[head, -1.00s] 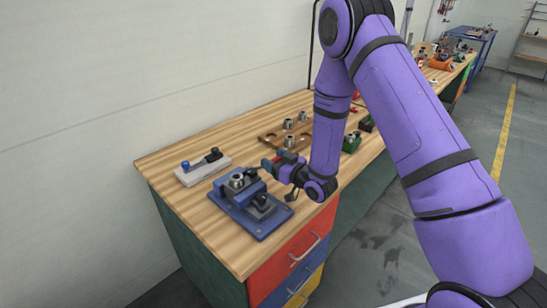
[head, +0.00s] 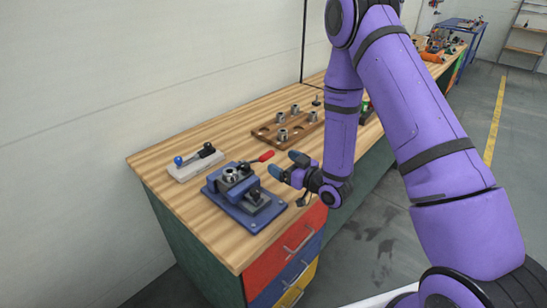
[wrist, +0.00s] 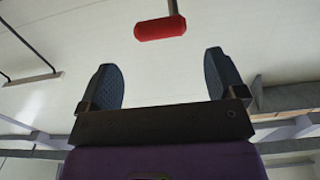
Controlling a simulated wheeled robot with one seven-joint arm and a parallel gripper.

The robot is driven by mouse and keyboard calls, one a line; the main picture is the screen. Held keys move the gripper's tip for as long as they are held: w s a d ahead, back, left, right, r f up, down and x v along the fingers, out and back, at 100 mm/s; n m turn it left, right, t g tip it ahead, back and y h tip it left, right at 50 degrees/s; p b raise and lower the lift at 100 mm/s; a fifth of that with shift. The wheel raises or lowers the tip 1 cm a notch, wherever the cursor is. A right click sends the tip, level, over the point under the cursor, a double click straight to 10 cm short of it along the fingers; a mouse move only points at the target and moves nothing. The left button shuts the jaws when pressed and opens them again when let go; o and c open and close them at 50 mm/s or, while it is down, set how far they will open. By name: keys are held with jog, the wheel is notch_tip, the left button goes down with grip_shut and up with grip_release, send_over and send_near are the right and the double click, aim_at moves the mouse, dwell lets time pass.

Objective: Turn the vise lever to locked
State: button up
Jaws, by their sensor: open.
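The blue vise (head: 232,190) sits on its blue base plate near the front edge of the wooden bench. Its lever has a dark shaft and a red grip (head: 266,156) that points to the right, away from the vise body. The red grip also shows in the wrist view (wrist: 160,28), beyond the fingertips and between their lines. My gripper (head: 286,165) is open and empty, just right of the red grip, with its fingers pointing toward the vise. Both fingers show apart in the wrist view (wrist: 161,68). Nothing is between them.
A pale block with a blue-knobbed lever (head: 196,165) lies behind the vise to the left. A brown wooden rack with metal cylinders (head: 284,132) stands farther back along the bench. The bench's front left is clear. Drawers (head: 284,250) are below the front edge.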

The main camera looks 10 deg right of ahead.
jog(key=shift+v, duration=1.95)
